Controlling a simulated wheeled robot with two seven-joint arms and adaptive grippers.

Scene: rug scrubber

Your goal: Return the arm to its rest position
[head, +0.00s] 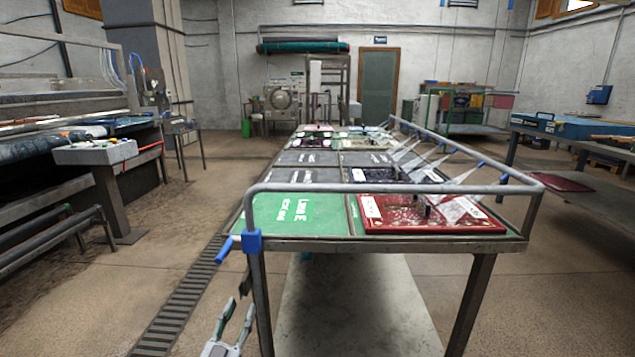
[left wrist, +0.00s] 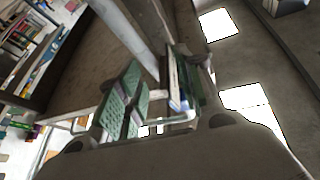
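My left gripper (head: 239,307) is low in the head view, in front of the near left corner of the long table (head: 390,245), below its top. Its two fingers stand apart with nothing visible between them. The left wrist view also shows the gripper (left wrist: 158,72), with green pads on spread fingers and a pale table leg or rail close beyond. My right gripper is in neither view.
The table has a grey rail (head: 400,188) with a blue clamp (head: 252,242). A red rug (head: 415,218) lies beside a green panel (head: 296,214). A floor grate (head: 178,312) runs along the left. A control box (head: 95,151) stands further left. Open floor lies between.

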